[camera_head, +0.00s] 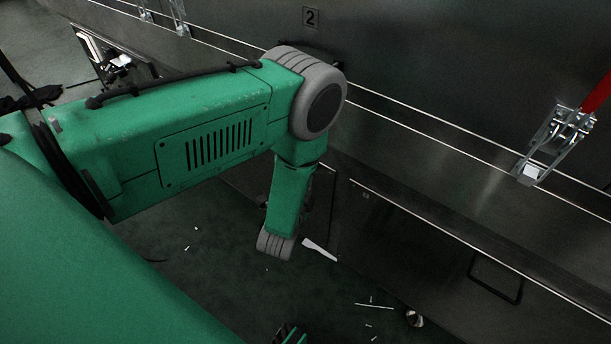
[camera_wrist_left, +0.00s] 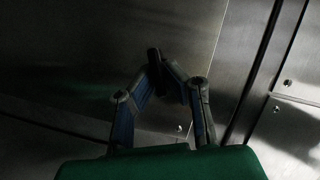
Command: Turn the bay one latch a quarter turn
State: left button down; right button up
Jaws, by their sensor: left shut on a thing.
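My left gripper (camera_wrist_left: 168,68) has its two blue-grey fingers drawn together in the left wrist view. They are shut on a small dark upright piece, taken as the bay one latch (camera_wrist_left: 154,57), against a dark metal panel (camera_wrist_left: 75,40). Its turn angle is hard to read in the dim light. In the head view my green left arm comes in from the left and bends down at a grey joint. The gripper and latch are hidden there.
A clamp with a red handle (camera_head: 596,98) stands on the right ledge. A lower panel has a black pull handle (camera_head: 496,278). Small white scraps (camera_head: 374,306) lie on the dark floor.

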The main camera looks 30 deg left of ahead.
pick_arm(q)
jog(key=shift+s+d+f+m+t+y+b, duration=0.1)
jog(key=shift+f+m+t+y+b, duration=0.15)
jog(key=shift+m, duration=0.4)
jog(key=shift+f+m+t+y+b, duration=0.1)
jog(key=shift+m+t+y+b, duration=0.1)
jog(key=shift+m+b, duration=0.35)
jog(key=shift+s+d+f+m+t+y+b, duration=0.15)
jog(key=shift+m+t, duration=0.1)
jog(key=shift+m, duration=0.55)
jog(key=c, duration=1.7)
grip_release()
jog(key=shift+w+a+r, duration=0.1)
jog(key=shift+w, duration=0.05)
jog(key=v, duration=1.2)
